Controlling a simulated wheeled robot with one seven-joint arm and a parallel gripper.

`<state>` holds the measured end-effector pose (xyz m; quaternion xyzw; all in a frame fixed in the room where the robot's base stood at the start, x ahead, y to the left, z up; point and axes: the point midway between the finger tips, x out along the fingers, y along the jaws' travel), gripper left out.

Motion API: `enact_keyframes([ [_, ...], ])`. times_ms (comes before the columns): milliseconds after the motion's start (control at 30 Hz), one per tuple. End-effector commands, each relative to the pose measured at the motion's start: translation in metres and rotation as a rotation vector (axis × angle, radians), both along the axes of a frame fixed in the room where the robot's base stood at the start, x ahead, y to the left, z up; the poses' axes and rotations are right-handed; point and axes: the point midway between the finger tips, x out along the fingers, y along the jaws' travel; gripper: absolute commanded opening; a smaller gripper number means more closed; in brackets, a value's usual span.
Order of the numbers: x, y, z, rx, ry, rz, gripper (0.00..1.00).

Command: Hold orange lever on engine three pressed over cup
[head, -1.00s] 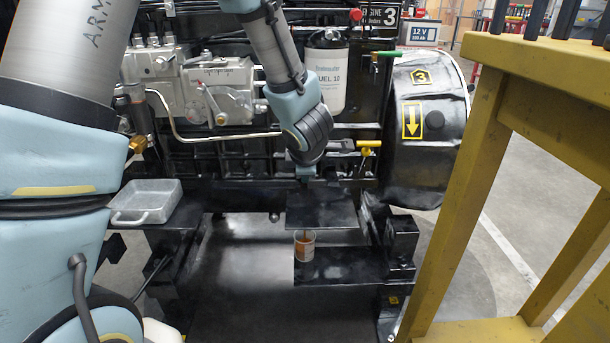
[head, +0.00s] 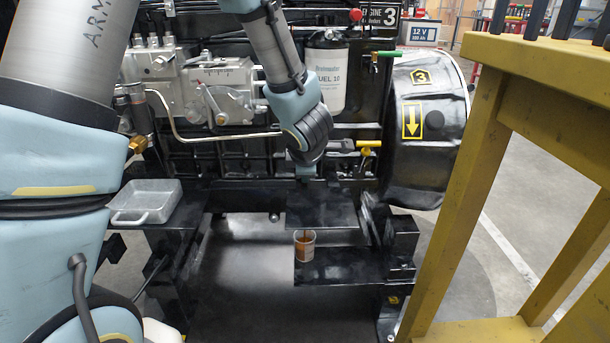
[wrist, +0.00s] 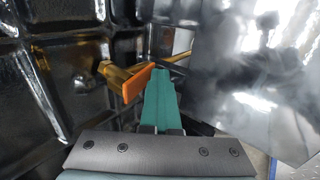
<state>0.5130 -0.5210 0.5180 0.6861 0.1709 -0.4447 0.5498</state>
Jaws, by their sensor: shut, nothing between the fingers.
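The orange lever (wrist: 137,83) shows in the wrist view on a brass-coloured valve fitting (wrist: 115,75) against the black engine block. My gripper's teal fingers (wrist: 160,75) are shut with nothing between them. Their tips are right beside the lever, on its right; whether they touch is hard to tell. In the head view my wrist hangs in front of engine three (head: 380,17), and the fingertips and lever are hidden. A small clear cup (head: 304,254) with brown-orange contents stands upright on a black ledge (head: 345,270), below and in front of the engine.
A grey tray (head: 165,187) sits on the left support. A black plate (head: 322,212) projects above the cup. A yellow stand (head: 465,190) blocks the right side.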

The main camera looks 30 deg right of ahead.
Motion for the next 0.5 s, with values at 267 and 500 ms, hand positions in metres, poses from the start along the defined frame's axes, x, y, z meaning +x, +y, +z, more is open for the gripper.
enact_keyframes([
  [267,0.001,0.000,0.003,-0.001,-0.002,0.000,0.00],
  [500,0.001,0.000,0.015,-0.001,-0.003,0.000,0.00],
])
